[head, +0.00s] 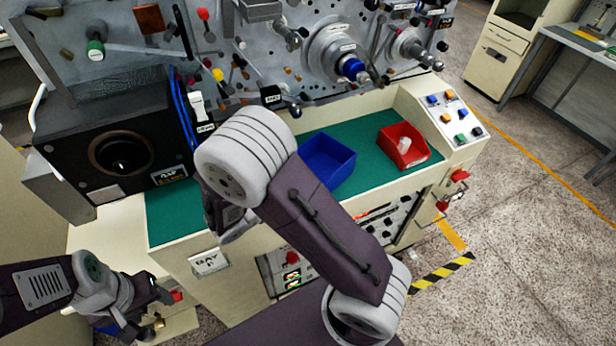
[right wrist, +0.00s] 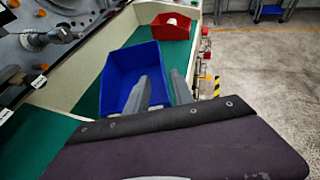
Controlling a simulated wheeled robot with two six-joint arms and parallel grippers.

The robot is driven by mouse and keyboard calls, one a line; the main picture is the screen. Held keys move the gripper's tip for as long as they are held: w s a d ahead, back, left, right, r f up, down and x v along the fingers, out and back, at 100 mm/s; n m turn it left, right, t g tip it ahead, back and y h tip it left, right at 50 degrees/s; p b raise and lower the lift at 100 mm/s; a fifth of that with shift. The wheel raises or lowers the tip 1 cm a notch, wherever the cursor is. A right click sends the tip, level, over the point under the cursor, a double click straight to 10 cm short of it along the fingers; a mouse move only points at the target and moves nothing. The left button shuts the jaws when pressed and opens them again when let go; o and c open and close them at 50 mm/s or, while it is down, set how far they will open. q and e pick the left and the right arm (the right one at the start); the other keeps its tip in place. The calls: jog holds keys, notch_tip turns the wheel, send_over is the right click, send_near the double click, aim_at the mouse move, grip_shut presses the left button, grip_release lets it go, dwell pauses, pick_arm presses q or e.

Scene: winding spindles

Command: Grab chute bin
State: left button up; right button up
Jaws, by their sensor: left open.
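A blue bin (head: 327,163) stands on the green mat of the workbench, and it also shows in the right wrist view (right wrist: 130,70). A red bin (head: 403,146) with something whitish in it stands to its right, and it shows farther back in the right wrist view (right wrist: 170,27). No label tells which one is the chute bin. My right gripper (right wrist: 160,92) is open, one finger in front of the blue bin, the other by its right side; contact is unclear. My left gripper (head: 158,309) is open at the lower left, beside a partly hidden blue object (head: 108,328).
A black box with a round dial (head: 122,153) stands at the bench's left. A panel with spindles and knobs (head: 340,55) rises behind. A button console (head: 455,115) is at the right end. The green mat (head: 370,165) is clear between the bins. Open floor lies right.

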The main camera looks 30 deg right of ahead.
aim_at(337, 171)
jog(key=x, duration=0.7)
jog(key=shift+d+f, duration=0.15)
jog(key=shift+f, duration=0.05)
jog(key=p+x, duration=0.1)
jog(key=x, duration=0.4)
jog(key=shift+r+p, duration=0.2)
jog(key=shift+p, duration=0.1)
jog(key=shift+w+d+f, duration=0.15)
jog(key=shift+d+f, duration=0.1)
jog(key=shift+d, duration=0.2)
pick_arm(q)
jog(key=shift+s+d+r, duration=0.15)
jog(key=shift+d+r, duration=0.55)
jog(key=shift+r, duration=0.1)
pick_arm(e)
jog(key=shift+a+r, duration=0.1)
jog(key=shift+a, duration=0.05)
grip_shut()
